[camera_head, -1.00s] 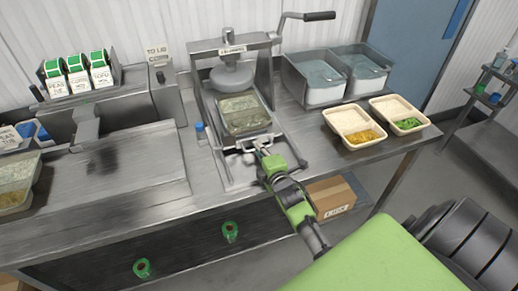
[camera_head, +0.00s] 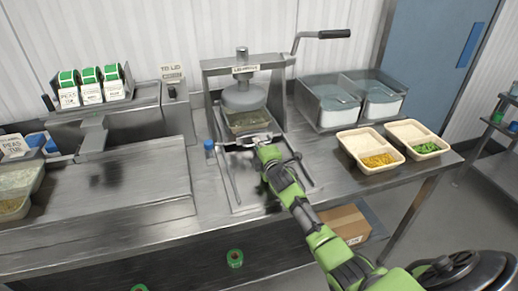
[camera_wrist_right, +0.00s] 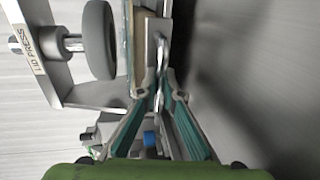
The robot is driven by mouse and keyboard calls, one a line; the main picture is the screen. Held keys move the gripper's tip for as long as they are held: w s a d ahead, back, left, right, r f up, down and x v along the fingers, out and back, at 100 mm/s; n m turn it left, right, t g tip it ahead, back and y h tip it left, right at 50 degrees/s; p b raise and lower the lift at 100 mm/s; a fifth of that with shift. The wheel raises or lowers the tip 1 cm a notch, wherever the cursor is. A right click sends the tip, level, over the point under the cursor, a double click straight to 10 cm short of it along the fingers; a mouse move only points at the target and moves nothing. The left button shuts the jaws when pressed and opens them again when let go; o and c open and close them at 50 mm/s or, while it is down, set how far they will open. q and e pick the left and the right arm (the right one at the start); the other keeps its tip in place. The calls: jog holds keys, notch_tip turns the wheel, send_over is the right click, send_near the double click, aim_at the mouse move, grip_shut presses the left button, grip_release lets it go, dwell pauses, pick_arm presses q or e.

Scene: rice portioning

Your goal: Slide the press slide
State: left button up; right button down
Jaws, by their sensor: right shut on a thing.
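The lid press (camera_head: 243,70) stands at the back of the bench, with a round press head (camera_head: 244,97) and a crank on its right. The press slide (camera_head: 230,152) is a tray on rails at its base, and a filled container (camera_head: 250,121) sits on it, partly beneath the press head. My right gripper (camera_head: 262,146) is shut on the handle at the front of the slide. In the right wrist view the fingers (camera_wrist_right: 160,88) close around the metal handle (camera_wrist_right: 158,62), with the press head at the left. My left gripper is not in view.
Two food trays (camera_head: 358,139) with yellow and green portions stand to the right. Lidded bins (camera_head: 345,88) stand behind them. Label rolls (camera_head: 91,80) are at the back left.

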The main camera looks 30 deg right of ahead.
jog(key=shift+r, duration=0.2)
jog(key=c, duration=2.2)
grip_release()
jog(key=shift+w, duration=0.1)
jog(key=shift+w+f, duration=0.2)
jog(key=shift+f, duration=0.05)
jog(key=shift+s, duration=0.1)
jog(key=v, duration=1.2)
